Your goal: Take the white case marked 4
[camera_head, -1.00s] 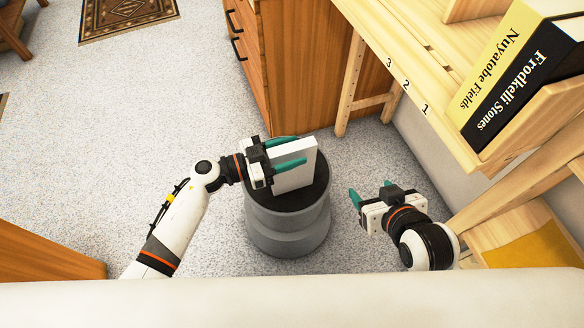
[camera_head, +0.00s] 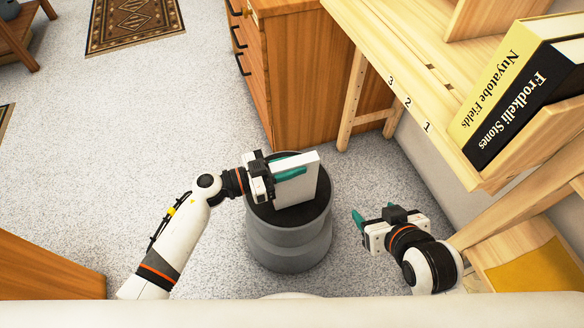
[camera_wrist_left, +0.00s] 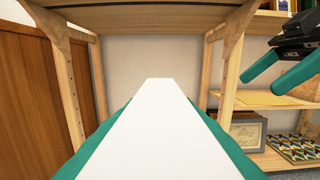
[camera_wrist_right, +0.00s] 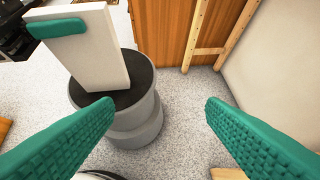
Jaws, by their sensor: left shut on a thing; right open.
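A wooden shelf (camera_head: 400,60) marked 3, 2, 1 stands at the right. It holds two books, Nuyatobe Fields (camera_head: 497,75) and Frodkelli Stones (camera_head: 530,100). A brown drawer cabinet (camera_head: 300,70) stands ahead. The grey carpet (camera_head: 120,130) at left is clear.

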